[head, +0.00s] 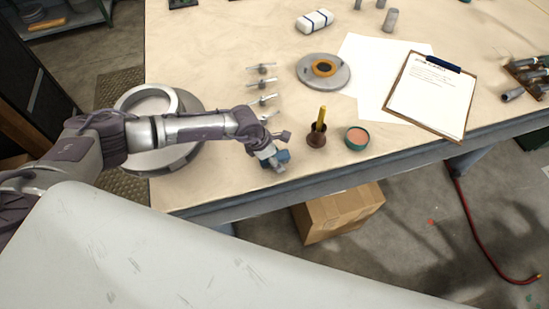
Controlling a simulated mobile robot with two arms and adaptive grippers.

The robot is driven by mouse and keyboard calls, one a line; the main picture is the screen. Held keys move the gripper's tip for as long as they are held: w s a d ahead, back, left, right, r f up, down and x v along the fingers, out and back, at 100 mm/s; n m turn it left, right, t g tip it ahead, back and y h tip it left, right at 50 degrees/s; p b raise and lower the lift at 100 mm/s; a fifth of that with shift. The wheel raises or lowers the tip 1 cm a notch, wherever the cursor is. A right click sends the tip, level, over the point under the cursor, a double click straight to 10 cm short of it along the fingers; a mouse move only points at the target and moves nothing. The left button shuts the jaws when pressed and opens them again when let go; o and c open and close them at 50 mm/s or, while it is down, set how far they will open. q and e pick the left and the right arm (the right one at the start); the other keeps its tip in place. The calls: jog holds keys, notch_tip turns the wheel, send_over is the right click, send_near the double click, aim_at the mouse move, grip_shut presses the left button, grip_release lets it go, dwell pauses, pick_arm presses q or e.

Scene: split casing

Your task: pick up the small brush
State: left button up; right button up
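The small brush shows as an upright yellow handle (321,116) rising from a dark brown rounded base or pot near the table's front edge. I cannot tell whether the brown part is a holder or part of the brush. My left gripper (277,164) is left of it, apart from it, above the table's front edge and pointing down to the right. A small blue thing (283,156) shows at its fingers; I cannot tell whether it is held. The finger opening is too small to make out. My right gripper is not in view.
A green tin with pink contents (357,137) stands just right of the brush. Several small metal fasteners (264,99) lie behind my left gripper. A round grey casing part (323,71), papers and a clipboard (433,96) lie farther back. A round metal casing (154,160) is at left.

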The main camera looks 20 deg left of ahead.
aim_at(282, 155)
pick_arm(q)
grip_shut()
jog(key=shift+s, duration=0.1)
jog(key=shift+r, duration=0.2)
jog(key=r, duration=0.1)
jog(key=r+b, duration=0.1)
jog(key=r, duration=0.2)
jog(key=shift+d+r, duration=0.15)
jog(key=shift+d, duration=0.15)
jog(key=s+d+r+b, duration=0.2)
jog(key=d+r+b, duration=0.1)
jog(key=d+r, duration=0.4)
jog(key=d, duration=0.3)
jog(key=shift+s+d+b, duration=0.35)
jog(key=shift+s+d, duration=0.05)
